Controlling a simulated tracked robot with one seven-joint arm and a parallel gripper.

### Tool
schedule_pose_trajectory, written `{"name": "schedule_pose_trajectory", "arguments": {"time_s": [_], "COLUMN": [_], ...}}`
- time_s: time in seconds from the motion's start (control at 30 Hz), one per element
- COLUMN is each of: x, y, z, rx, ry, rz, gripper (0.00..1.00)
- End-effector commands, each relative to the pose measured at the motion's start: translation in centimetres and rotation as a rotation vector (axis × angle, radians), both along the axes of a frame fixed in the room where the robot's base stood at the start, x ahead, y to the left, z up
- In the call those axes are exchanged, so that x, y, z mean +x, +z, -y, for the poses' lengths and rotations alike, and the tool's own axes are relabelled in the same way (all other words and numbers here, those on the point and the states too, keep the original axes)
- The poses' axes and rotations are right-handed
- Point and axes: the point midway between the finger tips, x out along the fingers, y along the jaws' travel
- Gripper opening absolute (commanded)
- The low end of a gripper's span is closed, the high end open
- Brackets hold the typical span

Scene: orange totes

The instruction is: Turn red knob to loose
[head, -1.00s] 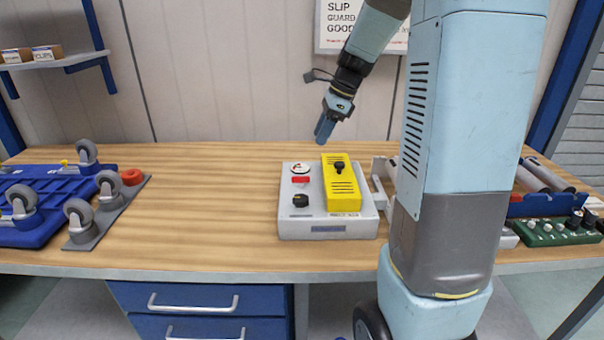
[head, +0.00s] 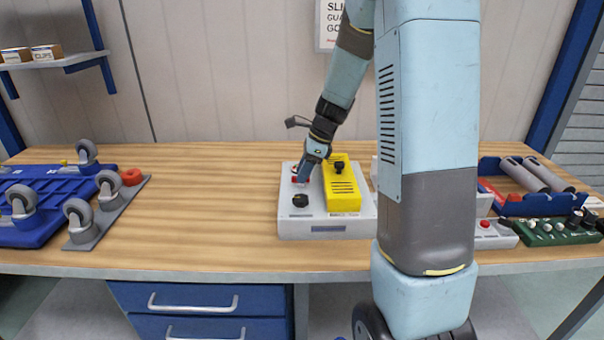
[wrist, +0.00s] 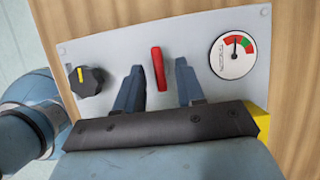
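The red knob (head: 294,180) is on the sloped top of a light grey box (head: 311,228) on the bench, mostly beside my fingers in the head view. In the wrist view the red knob (wrist: 157,66) is a narrow upright bar on the grey panel (wrist: 112,55). My gripper (head: 303,174) is low over the box. In the wrist view my gripper (wrist: 160,72) is open, one finger on each side of the red bar, with gaps showing. Whether the fingertips reach the panel is unclear.
On the panel are a black knob (wrist: 88,80) with a yellow mark and a round gauge (wrist: 233,56) with red and green sectors. A yellow block (head: 342,188) stands close right of my gripper on the box. The bench (head: 210,205) left of the box is clear.

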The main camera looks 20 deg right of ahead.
Motion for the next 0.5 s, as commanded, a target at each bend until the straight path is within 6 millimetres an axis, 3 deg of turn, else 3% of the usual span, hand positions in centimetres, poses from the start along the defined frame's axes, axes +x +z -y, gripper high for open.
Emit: {"name": "schedule_pose_trajectory", "arguments": {"time_s": [0.43, 0.5], "x": [0.10, 0.10], "y": [-0.95, -0.93], "z": [-0.34, -0.32], "rx": [0.000, 0.000], "ry": [0.000, 0.000], "rz": [0.000, 0.000], "gripper": [0.38, 0.33]}}
